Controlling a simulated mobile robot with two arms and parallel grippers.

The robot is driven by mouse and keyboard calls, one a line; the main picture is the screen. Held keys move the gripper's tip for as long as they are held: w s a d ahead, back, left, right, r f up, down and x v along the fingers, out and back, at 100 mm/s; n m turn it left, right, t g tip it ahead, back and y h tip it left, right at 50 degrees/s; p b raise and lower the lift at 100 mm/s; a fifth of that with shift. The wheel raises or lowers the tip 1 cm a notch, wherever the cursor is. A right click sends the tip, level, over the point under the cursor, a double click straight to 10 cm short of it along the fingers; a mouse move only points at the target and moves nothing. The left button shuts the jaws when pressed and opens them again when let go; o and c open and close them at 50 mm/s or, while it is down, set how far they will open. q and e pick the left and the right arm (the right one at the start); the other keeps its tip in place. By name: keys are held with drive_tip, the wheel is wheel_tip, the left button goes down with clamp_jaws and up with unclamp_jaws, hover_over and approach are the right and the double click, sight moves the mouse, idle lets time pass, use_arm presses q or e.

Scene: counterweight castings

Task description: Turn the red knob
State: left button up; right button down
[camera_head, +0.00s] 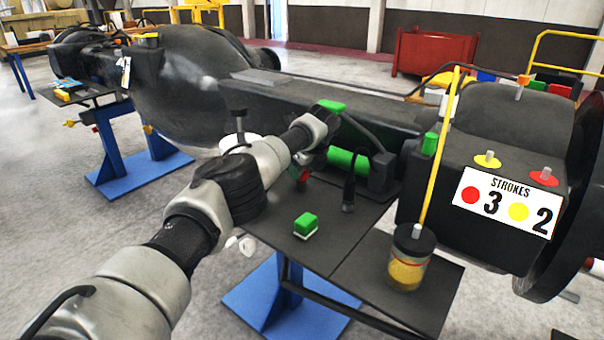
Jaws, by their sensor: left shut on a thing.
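My left arm reaches in from the lower left. Its gripper (322,118) is shut at a green piece (331,105) above the dark stand; its fingers are mostly hidden. A curved dark part runs from there down to the right. A small red knob (303,176) shows partly under my wrist, apart from the fingers. Another red disc (543,177) with a grey pin sits on the casting at the right, beside a yellow disc (487,160). My right gripper does not show.
A green cylinder (347,160) and a green-and-white block (306,225) are on the stand. A jar (408,268) with yellow contents stands on a dark plate, a yellow rod rising from it. A sign (506,203) reads "STROKES", red 3, yellow 2.

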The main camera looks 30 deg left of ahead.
use_arm(q)
drive_tip(key=shift+r+n+b, duration=0.15)
drive_tip(key=shift+n+b, duration=0.25)
drive_tip(key=shift+n, duration=0.3)
drive_tip(key=o, duration=0.9)
drive_tip(key=v, duration=1)
drive_tip(key=shift+w+d+r+b, duration=0.1)
drive_tip(key=shift+w+r+b, duration=0.05)
drive_tip(key=shift+r+b, duration=0.2)
drive_tip(key=shift+f, duration=0.1)
